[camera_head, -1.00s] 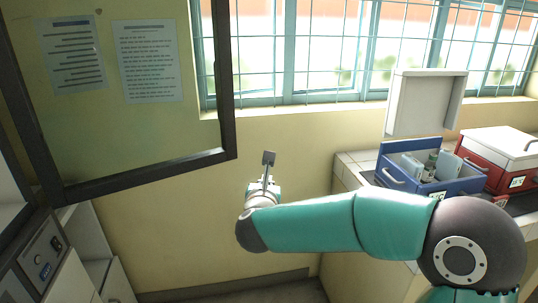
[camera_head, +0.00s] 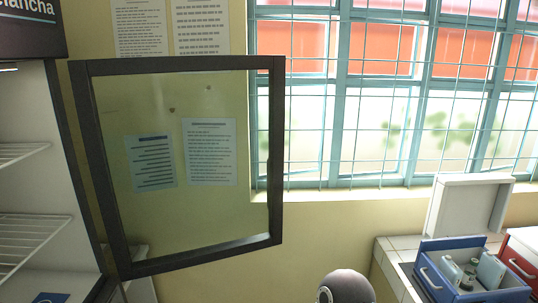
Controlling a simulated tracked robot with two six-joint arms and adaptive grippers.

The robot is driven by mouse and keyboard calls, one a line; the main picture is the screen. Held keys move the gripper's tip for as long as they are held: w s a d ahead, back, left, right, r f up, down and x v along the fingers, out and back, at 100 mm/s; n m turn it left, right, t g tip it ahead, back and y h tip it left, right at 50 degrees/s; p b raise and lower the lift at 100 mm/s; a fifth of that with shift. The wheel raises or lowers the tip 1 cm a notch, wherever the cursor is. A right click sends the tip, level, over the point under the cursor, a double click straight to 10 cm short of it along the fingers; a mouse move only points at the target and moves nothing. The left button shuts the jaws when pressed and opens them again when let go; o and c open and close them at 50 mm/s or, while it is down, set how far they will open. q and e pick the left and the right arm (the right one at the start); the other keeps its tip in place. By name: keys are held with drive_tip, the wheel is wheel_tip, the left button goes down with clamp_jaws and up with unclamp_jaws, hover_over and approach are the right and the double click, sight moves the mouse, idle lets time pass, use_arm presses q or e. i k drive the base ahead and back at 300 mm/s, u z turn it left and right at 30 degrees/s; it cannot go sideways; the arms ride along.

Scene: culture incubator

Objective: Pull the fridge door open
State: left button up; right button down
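The fridge door (camera_head: 277,160) is a glass panel in a dark frame. It stands swung open, angled out from the fridge (camera_head: 35,130) at the left edge. The fridge's white inside and wire shelves (camera_head: 30,219) show. Papers on the wall are visible through the glass. Neither gripper is in view. Only a dark rounded joint of one of my arms shows at the bottom, to the right of the door's lower corner and apart from it in the picture.
A barred window (camera_head: 390,110) fills the upper right. At the lower right, an open blue cooler box (camera_head: 440,284) with bottles and a red box (camera_head: 520,262) stand on a tiled counter (camera_head: 393,262). Wall is bare between door and counter.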

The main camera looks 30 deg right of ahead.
sight(150, 156)
drive_tip(key=z, duration=0.9)
drive_tip(key=i, duration=0.15)
drive_tip(key=u, duration=2.55)
drive_tip(key=k, duration=1.35)
drive_tip(key=z, duration=2.85)
drive_tip(key=k, duration=0.1)
drive_tip(key=u, duration=0.85)
drive_tip(key=i, duration=1.7)
